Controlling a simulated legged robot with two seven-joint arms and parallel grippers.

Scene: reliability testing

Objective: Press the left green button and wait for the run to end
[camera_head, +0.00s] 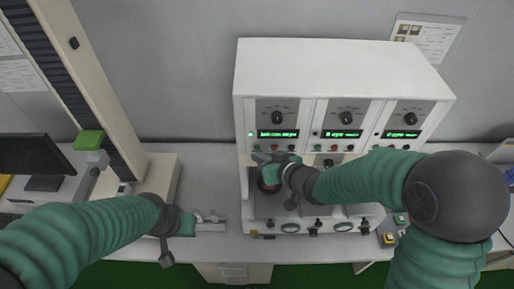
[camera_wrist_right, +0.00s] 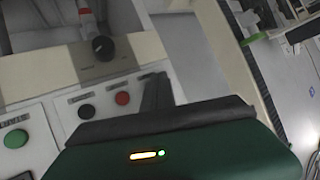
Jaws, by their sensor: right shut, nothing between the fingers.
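A white test machine (camera_head: 340,70) has three panels side by side, each with a lit green display and a dark knob. The left panel's display (camera_head: 278,134) is lit, with a row of small buttons below it, partly hidden by my right gripper. My right gripper (camera_head: 262,158) is shut and empty in front of the left section, just below that row. In the right wrist view, its dark fingers (camera_wrist_right: 155,92) are beside a red button (camera_wrist_right: 122,98) and a black button (camera_wrist_right: 86,111). A green button (camera_wrist_right: 16,139) is at the left; contact cannot be told. My left gripper (camera_head: 210,219) is over the bench, left of the machine, its opening unclear.
A small box with a yellow button (camera_head: 389,239) sits at the machine's right front. The bench (camera_head: 205,245) is clear left of the machine.

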